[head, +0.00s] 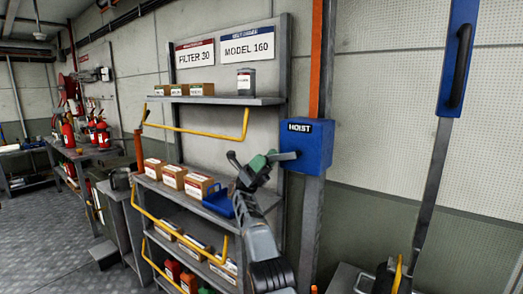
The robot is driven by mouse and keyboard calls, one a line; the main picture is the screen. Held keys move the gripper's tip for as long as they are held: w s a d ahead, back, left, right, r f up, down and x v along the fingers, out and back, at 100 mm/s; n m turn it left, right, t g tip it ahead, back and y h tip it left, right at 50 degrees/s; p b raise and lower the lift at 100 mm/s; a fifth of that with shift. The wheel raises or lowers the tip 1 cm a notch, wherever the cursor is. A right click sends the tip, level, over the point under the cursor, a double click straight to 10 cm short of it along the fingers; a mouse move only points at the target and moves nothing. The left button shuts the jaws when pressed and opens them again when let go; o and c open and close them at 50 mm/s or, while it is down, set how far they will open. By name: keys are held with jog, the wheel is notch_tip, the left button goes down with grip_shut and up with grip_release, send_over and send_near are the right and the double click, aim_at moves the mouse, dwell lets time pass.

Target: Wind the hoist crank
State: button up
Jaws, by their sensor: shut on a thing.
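The blue hoist box (310,146), labelled HOIST, is fixed to a grey post right of the shelving. A short grey crank piece (286,156) sticks out from its left face. A green crank handle (259,164) shows at the end of that piece. My gripper (253,170) reaches up from the bottom middle and is shut on the green handle, left of the box. My jaws partly hide the handle.
Shelving with boxes (173,177) and yellow rails (190,130) stands close left of my arm. A blue tray (219,203) sits on its middle shelf. A blue panel with a black handle (462,65) is at the right. Open floor (48,243) lies at the left.

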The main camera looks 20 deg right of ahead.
jog(key=shift+s+a+r+y+p, duration=0.1)
jog(key=shift+a+r+y+p, duration=0.1)
jog(key=shift+r+y+p, duration=0.2)
jog(key=o, duration=0.9)
jog(key=shift+r, duration=0.1)
jog(key=shift+c, duration=0.2)
jog(key=shift+o, duration=0.7)
jog(key=shift+s+a+m, duration=0.1)
jog(key=shift+m, duration=0.2)
jog(key=shift+o, duration=0.6)
